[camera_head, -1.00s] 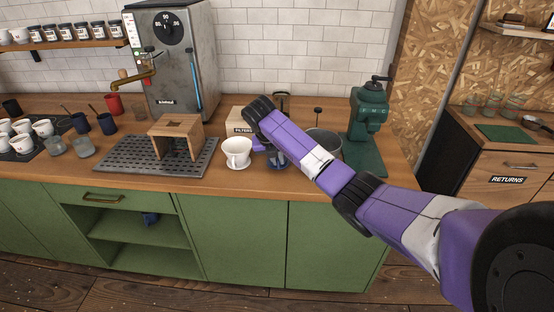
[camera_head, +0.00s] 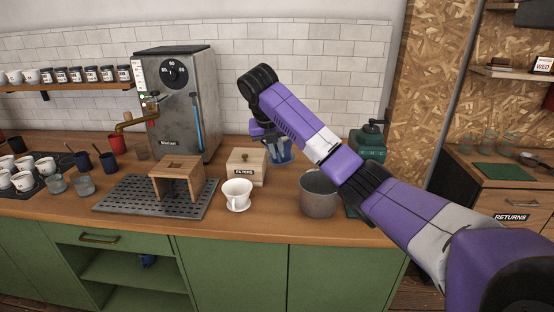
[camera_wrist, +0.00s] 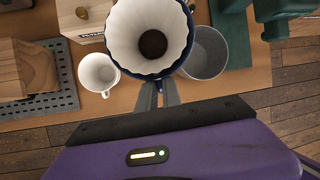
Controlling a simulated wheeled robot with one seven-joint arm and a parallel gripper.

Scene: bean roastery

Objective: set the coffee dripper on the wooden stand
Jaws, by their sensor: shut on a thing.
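The coffee dripper (camera_head: 282,153) is dark blue and is partly hidden behind my arm in the head view. In the wrist view, the dripper (camera_wrist: 188,52) holds a white fluted paper filter (camera_wrist: 122,28) with dark brown at its bottom. My gripper (camera_wrist: 160,92) is shut on the dripper's near side and holds it above the counter. The wooden stand (camera_head: 178,163) is a pale block-like frame with an open front, left of the dripper. It also shows at the left edge of the wrist view (camera_wrist: 35,68). Nothing stands on its top.
The stand sits on a dark perforated tray (camera_head: 120,205). A white cup (camera_head: 237,194) and a FILTERS box (camera_head: 246,168) stand between stand and dripper. A metal bucket (camera_head: 319,195) and green grinder (camera_head: 367,143) are to the right. A steel machine (camera_head: 178,105) stands behind the stand.

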